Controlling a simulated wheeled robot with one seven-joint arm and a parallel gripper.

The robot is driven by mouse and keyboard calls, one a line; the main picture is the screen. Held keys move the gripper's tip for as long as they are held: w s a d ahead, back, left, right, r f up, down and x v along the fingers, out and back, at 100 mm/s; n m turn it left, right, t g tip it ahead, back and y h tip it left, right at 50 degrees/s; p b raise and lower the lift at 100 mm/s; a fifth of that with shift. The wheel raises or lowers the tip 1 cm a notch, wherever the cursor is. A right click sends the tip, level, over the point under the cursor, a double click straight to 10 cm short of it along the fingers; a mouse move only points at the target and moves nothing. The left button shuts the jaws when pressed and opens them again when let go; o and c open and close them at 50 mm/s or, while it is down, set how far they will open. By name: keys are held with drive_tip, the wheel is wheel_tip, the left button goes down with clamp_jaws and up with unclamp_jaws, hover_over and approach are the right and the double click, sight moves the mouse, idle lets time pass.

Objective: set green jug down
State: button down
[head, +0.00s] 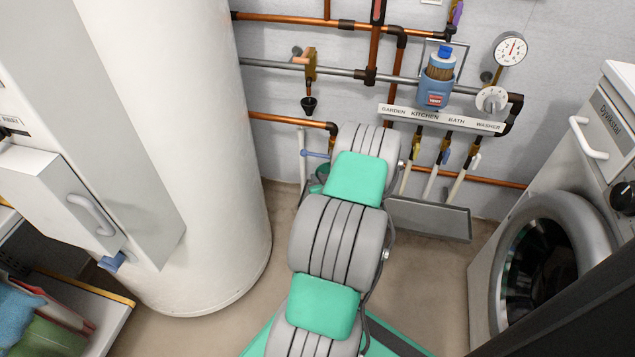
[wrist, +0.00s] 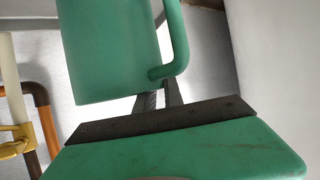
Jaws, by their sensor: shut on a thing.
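The green jug (wrist: 112,50) fills the upper left middle of the wrist view, with its handle (wrist: 181,42) on the right side. Its top is cut off by the frame edge. My gripper (wrist: 160,96) is shut on the jug near the lower end of the handle; the exact contact is partly hidden. In the head view my arm reaches away toward the back wall and hides my gripper. A small patch of green shows left of the arm's far end, but I cannot tell whether it is the jug. No surface under the jug is clear.
A white cylindrical tank (head: 185,150) stands left of my arm. A washing machine (head: 560,230) stands at the right. Copper pipes (head: 290,120), a label strip (head: 440,119) and a grey tray (head: 428,218) are at the back wall. Bare floor (head: 425,275) lies between arm and washer.

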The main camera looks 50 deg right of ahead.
drive_tip(key=c, duration=1.5)
unclamp_jaws()
drive_tip(key=shift+o, duration=0.2)
drive_tip(key=p+v, duration=0.3)
drive_tip(key=v, duration=0.9)
drive_tip(key=shift+p, duration=0.3)
drive_tip(key=shift+r, duration=0.1)
